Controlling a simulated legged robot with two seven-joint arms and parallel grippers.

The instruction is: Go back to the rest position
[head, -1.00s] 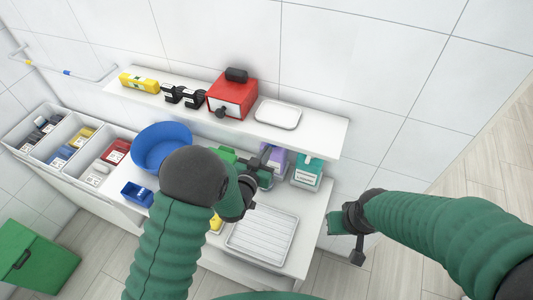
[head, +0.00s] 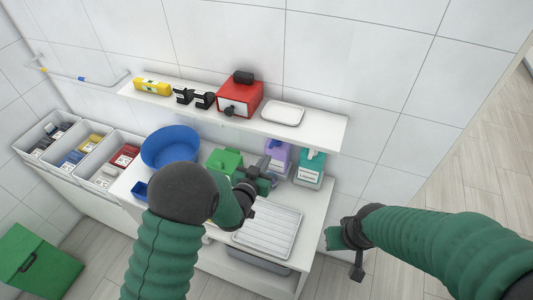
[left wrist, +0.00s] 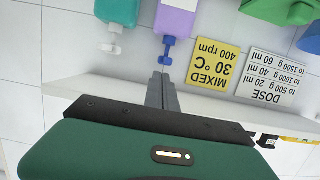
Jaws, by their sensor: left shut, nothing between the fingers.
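My left arm comes in from the lower left in the head view and reaches over the counter (head: 314,228). Its gripper (head: 264,172) is in front of the purple bottle and next to the green container. In the left wrist view the two fingers (left wrist: 161,92) are together and empty, pointing toward the wall below the shelf, with the picture upside down. My right arm comes in from the right. Its gripper (head: 345,255) hangs over the floor, right of the counter, with nothing seen in it; its finger gap is unclear.
Purple (head: 278,158) and teal-labelled (head: 309,170) bottles, a green container (head: 224,162), a blue basin (head: 170,147) and a white rack (head: 268,230) crowd the counter. The wall shelf (head: 318,127) holds a red device (head: 240,98). Grey bins (head: 118,172) stand left; floor at right is clear.

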